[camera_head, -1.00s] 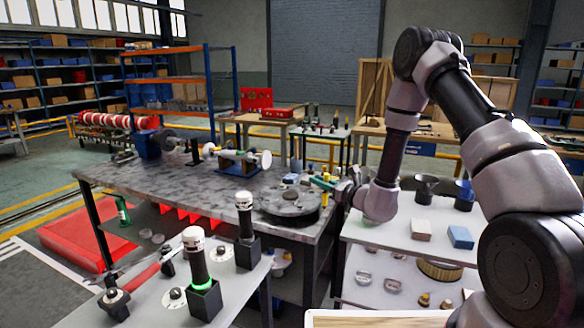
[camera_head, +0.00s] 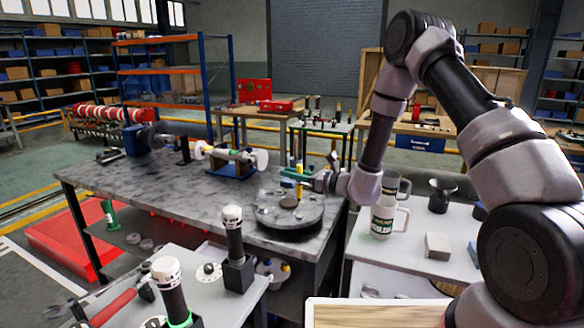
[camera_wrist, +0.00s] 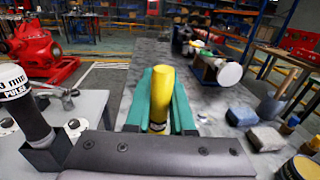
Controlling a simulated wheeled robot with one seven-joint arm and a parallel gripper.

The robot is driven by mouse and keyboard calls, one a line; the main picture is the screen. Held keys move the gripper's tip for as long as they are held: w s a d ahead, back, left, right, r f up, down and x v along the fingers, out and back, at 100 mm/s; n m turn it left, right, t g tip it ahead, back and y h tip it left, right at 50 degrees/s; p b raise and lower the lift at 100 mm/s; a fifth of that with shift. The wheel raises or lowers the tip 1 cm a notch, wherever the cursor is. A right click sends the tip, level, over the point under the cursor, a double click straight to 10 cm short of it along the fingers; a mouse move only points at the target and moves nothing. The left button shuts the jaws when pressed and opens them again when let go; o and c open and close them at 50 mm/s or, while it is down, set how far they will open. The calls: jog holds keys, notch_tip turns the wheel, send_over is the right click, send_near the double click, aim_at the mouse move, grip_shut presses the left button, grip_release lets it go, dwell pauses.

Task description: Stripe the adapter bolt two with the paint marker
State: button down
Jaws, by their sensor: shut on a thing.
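My gripper (camera_head: 298,176), with green fingers, is shut on a yellow cylinder, taken to be the paint marker (camera_wrist: 160,95). In the wrist view the yellow body stands between the two green fingers (camera_wrist: 160,112). In the head view it is above the far side of a round dark plate (camera_head: 277,219) on the grey workbench (camera_head: 150,192); whether it touches anything cannot be told. A shaft assembly on a blue base (camera_head: 233,168) stands farther back on the bench, and it also shows in the wrist view (camera_wrist: 203,66). I cannot make out adapter bolt two.
A nearer table (camera_head: 120,312) at lower left holds black-and-white cylinders (camera_head: 233,232) in dark square holders. A white table (camera_head: 405,255) at right holds mugs (camera_head: 383,217) and a beige block (camera_head: 437,246). The bench's middle is largely clear.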

jog(key=shift+w, duration=0.3)
jog(key=shift+d, duration=0.1)
jog(key=shift+f, duration=2.3)
jog(key=shift+w, duration=0.15)
jog(key=shift+f, duration=0.15)
jog(key=shift+s+d, duration=0.1)
jog(key=shift+s, duration=0.35)
jog(key=shift+w, duration=0.2)
dwell(0.7)
jog(key=shift+r, duration=0.2)
dwell(0.8)
